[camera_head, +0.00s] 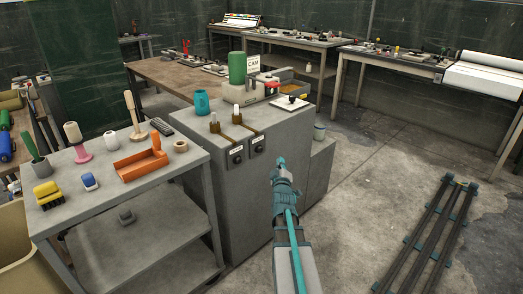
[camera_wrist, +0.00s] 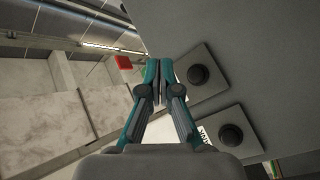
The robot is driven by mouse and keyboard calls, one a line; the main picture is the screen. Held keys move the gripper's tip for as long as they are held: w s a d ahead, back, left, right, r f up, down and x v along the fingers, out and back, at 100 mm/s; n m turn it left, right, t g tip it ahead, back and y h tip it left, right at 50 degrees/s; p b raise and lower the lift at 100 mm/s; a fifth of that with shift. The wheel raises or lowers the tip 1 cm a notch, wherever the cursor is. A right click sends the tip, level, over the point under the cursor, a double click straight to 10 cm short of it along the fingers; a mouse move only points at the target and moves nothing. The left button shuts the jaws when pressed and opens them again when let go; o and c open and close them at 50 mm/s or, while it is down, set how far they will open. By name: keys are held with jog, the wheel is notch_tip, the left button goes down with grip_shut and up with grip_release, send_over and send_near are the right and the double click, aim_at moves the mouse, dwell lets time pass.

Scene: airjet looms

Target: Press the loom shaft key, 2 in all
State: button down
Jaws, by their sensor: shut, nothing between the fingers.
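Two round black keys on square grey plates sit on the front face of a grey cabinet (camera_head: 222,205). In the head view one key (camera_head: 237,158) is at the left and the other (camera_head: 258,146) at the right, each with a small white label above it. In the wrist view the keys show at the right, one upper (camera_wrist: 198,75) and one lower (camera_wrist: 231,135). My gripper (camera_head: 280,163) has teal fingers. It is shut and empty, to the right of the keys in the head view. In the wrist view its fingertips (camera_wrist: 158,66) appear left of the upper key; contact is not visible.
A grey cart (camera_head: 130,200) with an orange tray (camera_head: 140,165) stands left. Dark rails (camera_head: 432,232) lie on the right floor, with open floor between.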

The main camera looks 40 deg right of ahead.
aim_at(261, 150)
jog(key=w+a+p, duration=0.1)
jog(key=w+p, duration=0.5)
jog(key=w, duration=0.1)
jog(key=shift+w, duration=0.35)
jog(key=shift+w+p, duration=0.15)
jog(key=shift+p, duration=0.15)
dwell(1.0)
jog(key=shift+w+a, duration=0.1)
jog(key=shift+w, duration=0.2)
jog(key=shift+w+a+p, duration=0.1)
jog(key=shift+w+p, duration=0.4)
jog(key=shift+p, duration=0.15)
dwell(0.7)
dwell(0.3)
jog(key=shift+s+b, duration=0.6)
jog(key=shift+s, duration=0.35)
